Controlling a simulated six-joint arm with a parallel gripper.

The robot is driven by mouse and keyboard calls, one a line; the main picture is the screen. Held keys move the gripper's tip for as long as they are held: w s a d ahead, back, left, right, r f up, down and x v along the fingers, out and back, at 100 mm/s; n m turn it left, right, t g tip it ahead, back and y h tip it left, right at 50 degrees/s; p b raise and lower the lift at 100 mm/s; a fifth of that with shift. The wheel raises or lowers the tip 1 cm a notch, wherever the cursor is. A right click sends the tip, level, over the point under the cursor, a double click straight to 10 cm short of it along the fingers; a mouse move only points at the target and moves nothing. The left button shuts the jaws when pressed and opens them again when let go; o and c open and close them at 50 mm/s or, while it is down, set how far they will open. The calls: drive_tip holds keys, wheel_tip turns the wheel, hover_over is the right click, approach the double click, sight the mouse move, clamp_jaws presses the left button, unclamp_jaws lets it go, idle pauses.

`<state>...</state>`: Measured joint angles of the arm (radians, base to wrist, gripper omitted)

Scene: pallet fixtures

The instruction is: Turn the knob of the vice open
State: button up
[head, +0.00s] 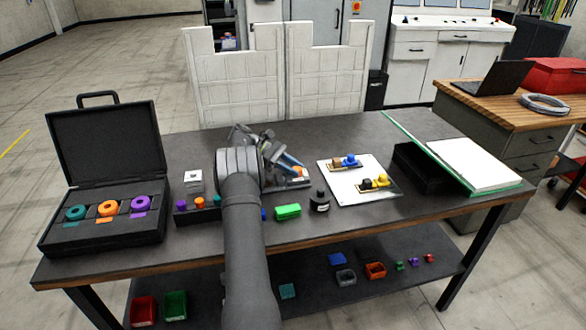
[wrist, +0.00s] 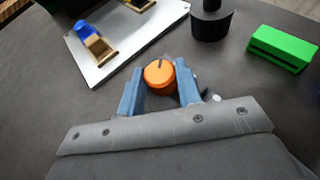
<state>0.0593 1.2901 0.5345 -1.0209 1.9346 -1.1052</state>
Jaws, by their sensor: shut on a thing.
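My gripper (head: 287,162) is over the middle of the table, beside the white plate. In the wrist view its two blue fingers (wrist: 160,74) stand on either side of a round orange knob (wrist: 157,79) with a dark mark on top, and they are shut on it. A bit of orange also shows by the fingers in the head view (head: 299,171). The body of the vice is mostly hidden behind my gripper and arm, so I cannot tell how far its jaws are apart.
A white plate (head: 342,196) with small blue, brown, yellow and black fixtures lies to the right. A black cylinder (head: 319,200) and a green block (head: 287,212) stand in front. An open black case (head: 62,236) is at the left, a black tray (head: 426,178) at the right.

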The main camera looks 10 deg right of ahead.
drive_tip(key=shift+m+g+y, duration=0.3)
drive_tip(key=shift+m, duration=0.1)
drive_tip(key=o, duration=1)
drive_tip(key=shift+c, duration=0.2)
drive_tip(key=shift+n+t, duration=0.4)
